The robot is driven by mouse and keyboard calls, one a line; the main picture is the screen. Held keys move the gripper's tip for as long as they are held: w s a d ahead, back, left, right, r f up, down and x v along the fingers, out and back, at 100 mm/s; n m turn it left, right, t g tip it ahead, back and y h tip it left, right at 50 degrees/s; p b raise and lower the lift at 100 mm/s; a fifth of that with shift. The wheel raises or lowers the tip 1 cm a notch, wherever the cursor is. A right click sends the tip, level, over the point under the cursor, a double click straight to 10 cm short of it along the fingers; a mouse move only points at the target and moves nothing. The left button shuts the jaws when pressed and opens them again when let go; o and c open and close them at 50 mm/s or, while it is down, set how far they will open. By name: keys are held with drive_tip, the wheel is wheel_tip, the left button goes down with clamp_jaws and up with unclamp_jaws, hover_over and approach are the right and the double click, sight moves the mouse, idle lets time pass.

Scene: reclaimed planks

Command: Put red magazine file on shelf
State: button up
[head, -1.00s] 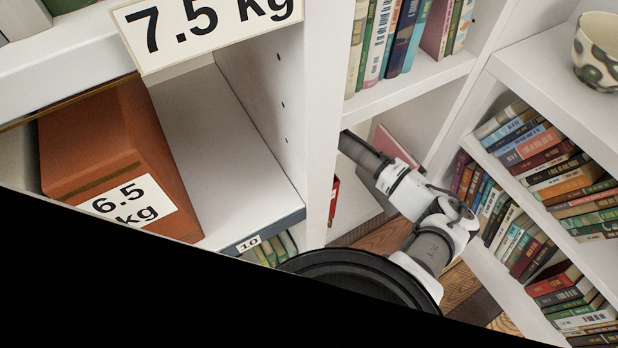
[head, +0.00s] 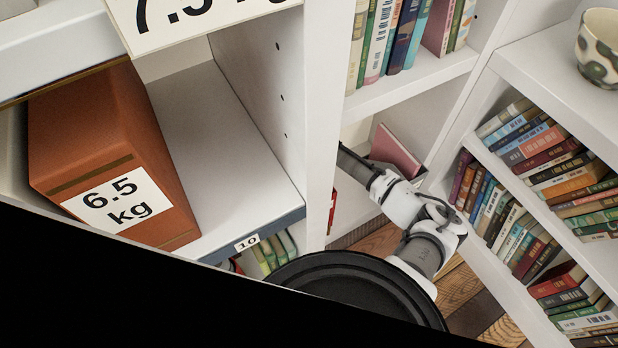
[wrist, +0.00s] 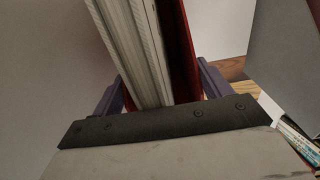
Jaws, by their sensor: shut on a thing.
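In the wrist view my gripper (wrist: 160,92) is shut on the red magazine file (wrist: 181,50), one finger on each side. White page edges fill the middle of it, with red sides showing at right and left; its far end runs out of the top of the picture. In the head view my gripper is hidden behind a white upright. A narrow red strip (head: 332,210) shows at that upright's edge; I cannot tell whether it is the file. A white shelf (head: 230,150) with a blue-grey front edge has bare room beside an orange-brown box.
The orange-brown box (head: 105,135) marked 6.5 kg fills the left of that shelf. The white upright (head: 325,120) stands between the shelf and my arm. Books fill the bookcase at right (head: 545,150), and a spotted bowl (head: 598,48) stands on top.

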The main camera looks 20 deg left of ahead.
drive_tip(key=o, duration=1.1)
drive_tip(key=shift+f, duration=0.15)
drive_tip(key=o, duration=0.5)
drive_tip(key=shift+r+p, duration=0.65)
drive_tip(key=shift+r, duration=3.35)
